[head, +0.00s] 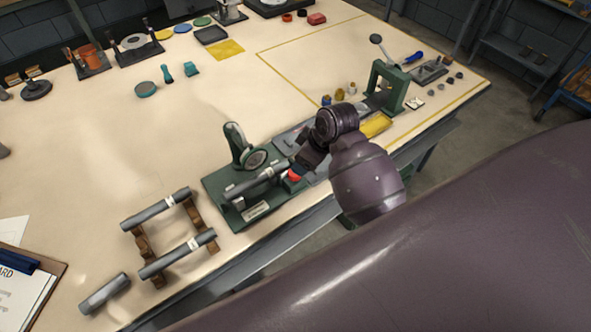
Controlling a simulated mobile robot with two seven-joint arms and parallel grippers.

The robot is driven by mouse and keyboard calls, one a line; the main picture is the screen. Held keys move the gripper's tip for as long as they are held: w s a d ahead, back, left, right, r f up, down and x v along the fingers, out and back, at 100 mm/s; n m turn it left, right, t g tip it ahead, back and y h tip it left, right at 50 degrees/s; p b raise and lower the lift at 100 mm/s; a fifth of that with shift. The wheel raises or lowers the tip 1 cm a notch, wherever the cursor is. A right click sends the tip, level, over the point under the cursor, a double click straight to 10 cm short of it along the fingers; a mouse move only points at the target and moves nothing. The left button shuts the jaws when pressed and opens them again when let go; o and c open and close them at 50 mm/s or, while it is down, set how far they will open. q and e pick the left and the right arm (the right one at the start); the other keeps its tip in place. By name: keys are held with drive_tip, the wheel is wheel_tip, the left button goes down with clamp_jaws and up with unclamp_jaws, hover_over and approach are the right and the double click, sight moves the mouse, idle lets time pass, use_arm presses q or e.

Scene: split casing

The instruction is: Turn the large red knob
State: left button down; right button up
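A red knob (293,176) shows at the right end of a green fixture (222,190) near the table's front edge. A grey cylinder (255,182) lies across this fixture, beside the knob. My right gripper (301,168) comes in from the right and is right at the knob, covering part of it. Its fingers are dark and small here, so I cannot tell whether they are open or shut, or whether they touch the knob. My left gripper is not in view.
Grey cylinders rest on a brown wooden rack (192,219) at front left, with a loose cylinder (104,294) nearby. A green press (388,86) stands to the right. A clipboard (28,283) lies at left. The middle of the table is clear.

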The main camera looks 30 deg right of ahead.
drive_tip(key=x, duration=0.8)
drive_tip(key=c, duration=0.9)
